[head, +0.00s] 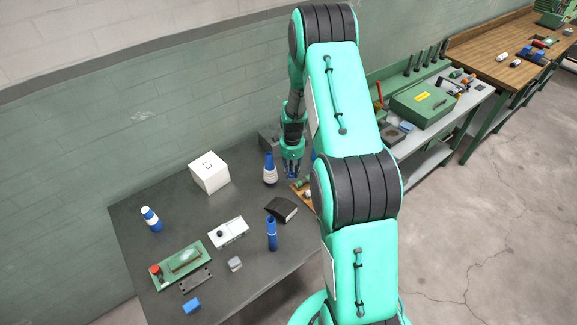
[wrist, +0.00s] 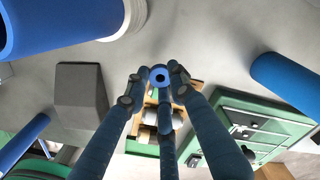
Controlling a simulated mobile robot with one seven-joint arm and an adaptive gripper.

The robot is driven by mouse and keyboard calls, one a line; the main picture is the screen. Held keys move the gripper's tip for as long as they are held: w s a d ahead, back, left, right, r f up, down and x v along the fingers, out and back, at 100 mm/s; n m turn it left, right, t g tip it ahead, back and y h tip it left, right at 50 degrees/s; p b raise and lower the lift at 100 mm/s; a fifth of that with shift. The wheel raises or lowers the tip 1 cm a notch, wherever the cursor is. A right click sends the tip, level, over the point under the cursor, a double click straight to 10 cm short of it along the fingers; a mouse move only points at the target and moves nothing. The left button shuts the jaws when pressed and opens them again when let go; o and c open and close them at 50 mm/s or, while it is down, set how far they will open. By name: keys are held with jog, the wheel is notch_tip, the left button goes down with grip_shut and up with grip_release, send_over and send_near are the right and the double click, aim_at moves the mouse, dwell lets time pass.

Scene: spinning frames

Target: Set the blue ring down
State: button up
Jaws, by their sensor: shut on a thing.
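The blue ring (wrist: 159,75), small with a dark hole, sits between the fingertips of my gripper (wrist: 159,82) in the wrist view. My gripper's fingers are closed around it. In the head view my gripper (head: 291,172) points down over the back right part of the dark table (head: 130,225), and the ring is too small to make out clearly there. A wooden tray (head: 297,186) with small parts lies just below and right of my gripper, partly hidden by my arm. It also shows behind the fingers in the wrist view. I cannot tell the ring's height above the table.
A blue and white bobbin (head: 270,170) stands close left of my gripper. A black wedge (head: 281,209), a blue tube (head: 271,233) and a white box (head: 209,172) stand nearby. A green board (head: 180,265) lies front left. Table between white box and left bobbin (head: 151,218) is clear.

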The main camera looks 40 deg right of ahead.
jog(key=w+d, duration=0.1)
jog(key=w, duration=0.1)
jog(key=w+d, duration=0.1)
jog(key=w, duration=0.1)
jog(key=w+d, duration=0.1)
jog(key=w, duration=0.1)
jog(key=shift+w+d+f+p, duration=0.1)
jog(key=shift+w+f+p, duration=0.2)
jog(key=shift+f+p, duration=0.1)
jog(key=shift+f, duration=1.75)
jog(key=shift+f, duration=0.15)
jog(key=o, duration=0.7)
jog(key=shift+r, duration=0.2)
notch_tip(320, 180, up, 12)
jog(key=shift+b, duration=0.4)
